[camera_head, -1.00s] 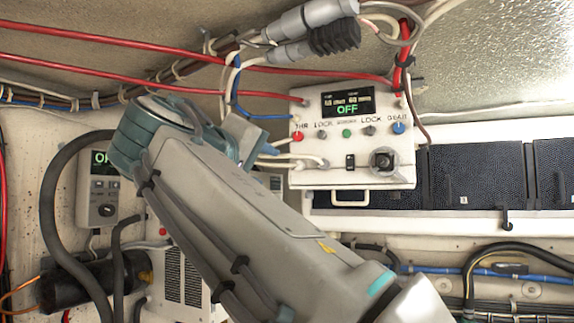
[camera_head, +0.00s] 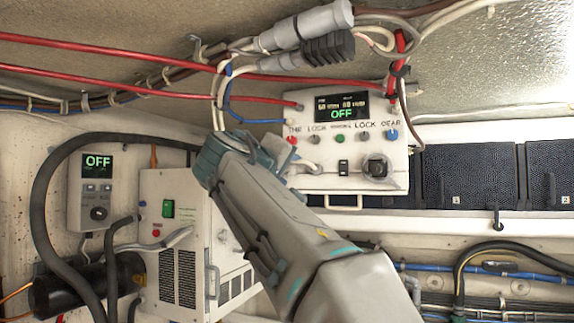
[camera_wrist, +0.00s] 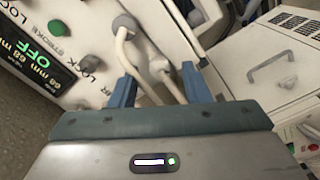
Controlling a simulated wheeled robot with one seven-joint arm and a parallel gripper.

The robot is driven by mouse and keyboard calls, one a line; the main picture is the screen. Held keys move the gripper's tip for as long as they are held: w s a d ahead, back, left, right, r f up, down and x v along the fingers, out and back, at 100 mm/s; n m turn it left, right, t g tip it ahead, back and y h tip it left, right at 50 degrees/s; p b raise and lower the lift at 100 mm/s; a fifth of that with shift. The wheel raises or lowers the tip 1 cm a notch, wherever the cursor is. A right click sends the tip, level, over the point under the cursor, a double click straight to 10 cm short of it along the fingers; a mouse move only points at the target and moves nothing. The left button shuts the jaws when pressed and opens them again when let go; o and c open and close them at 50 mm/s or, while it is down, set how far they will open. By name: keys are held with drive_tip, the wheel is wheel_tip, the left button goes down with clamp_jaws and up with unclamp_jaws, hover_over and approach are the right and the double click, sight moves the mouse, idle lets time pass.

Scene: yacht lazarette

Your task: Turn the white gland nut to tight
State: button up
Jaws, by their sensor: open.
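The control box (camera_head: 330,181) hangs on the wall with white cables at its left side. In the wrist view, a whitish fitting (camera_wrist: 159,65), which looks like the white gland nut, sits on the box's edge with a pale cable leaving it. A greyer fitting (camera_wrist: 124,23) with a white cable is beside it. My gripper (camera_wrist: 158,84) is open, its two blue fingers on either side of the cables near the whitish fitting. I cannot tell whether they touch. In the head view, my gripper (camera_head: 280,158) is at the box's left side and my arm hides the nut.
A white vented unit (camera_head: 180,215) stands at lower left, with a small OFF panel (camera_head: 96,190) beyond it. Red cables (camera_head: 130,56) and grey connectors (camera_head: 305,27) run above the box. A handle (camera_head: 343,204) sticks out below it. Dark panels (camera_head: 470,178) are at right.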

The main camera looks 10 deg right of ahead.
drive_tip(key=shift+w+d, duration=0.1)
drive_tip(key=shift+c, duration=0.3)
clamp_jaws()
drive_tip(key=shift+d, duration=0.1)
